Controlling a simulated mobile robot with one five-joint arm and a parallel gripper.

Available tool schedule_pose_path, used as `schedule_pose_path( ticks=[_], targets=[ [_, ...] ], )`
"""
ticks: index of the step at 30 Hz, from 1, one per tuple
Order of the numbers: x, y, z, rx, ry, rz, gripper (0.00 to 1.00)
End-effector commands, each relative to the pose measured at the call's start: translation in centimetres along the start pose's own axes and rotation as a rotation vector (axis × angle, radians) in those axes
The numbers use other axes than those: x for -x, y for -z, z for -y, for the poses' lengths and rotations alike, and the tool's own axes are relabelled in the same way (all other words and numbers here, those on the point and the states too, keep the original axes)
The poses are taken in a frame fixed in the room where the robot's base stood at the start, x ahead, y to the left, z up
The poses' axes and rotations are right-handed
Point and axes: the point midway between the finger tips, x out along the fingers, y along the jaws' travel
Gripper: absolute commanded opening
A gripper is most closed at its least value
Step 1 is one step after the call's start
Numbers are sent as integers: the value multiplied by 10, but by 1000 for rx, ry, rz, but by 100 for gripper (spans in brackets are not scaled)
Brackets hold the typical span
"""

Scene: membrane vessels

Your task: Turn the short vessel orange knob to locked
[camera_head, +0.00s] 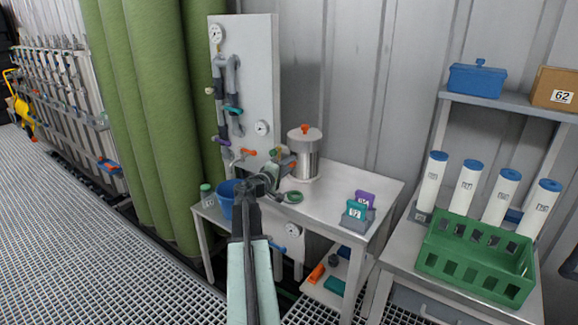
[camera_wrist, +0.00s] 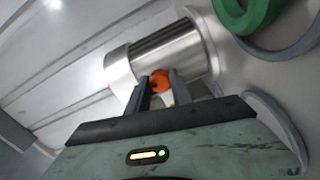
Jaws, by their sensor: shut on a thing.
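The short vessel (camera_head: 305,165) is a steel cylinder with a pale lid on the bench, beside the upright panel. An orange knob (camera_wrist: 160,82) shows at the vessel's side in the wrist view, between my fingers. The vessel's steel body (camera_wrist: 170,50) lies just behind it, tilted in that picture. My gripper (camera_wrist: 161,86) is shut on this orange knob, and its fingers hide part of it. In the head view my gripper (camera_head: 277,174) reaches in at the vessel's left. Another orange piece (camera_head: 305,129) sits on the lid. The knob's lock marking cannot be read.
A panel with pipes and gauges (camera_head: 248,90) stands behind left. A blue bucket (camera_head: 228,197) and a green ring (camera_head: 292,197) are close to my arm. Card holders (camera_head: 356,214) stand at the bench's right front. A green crate (camera_head: 475,258) is farther right.

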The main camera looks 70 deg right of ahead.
Motion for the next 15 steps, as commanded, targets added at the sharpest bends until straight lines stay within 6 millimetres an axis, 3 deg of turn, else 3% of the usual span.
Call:
schedule_pose_path(
  ticks=[3,4,6,15],
  targets=[
    [1,-2,1,-4,3,4,0],
    [1,-2,1,-4,3,4,29],
    [1,-2,1,-4,3,4,49],
    [0,-1,0,-1,1,2,49]
  ],
)
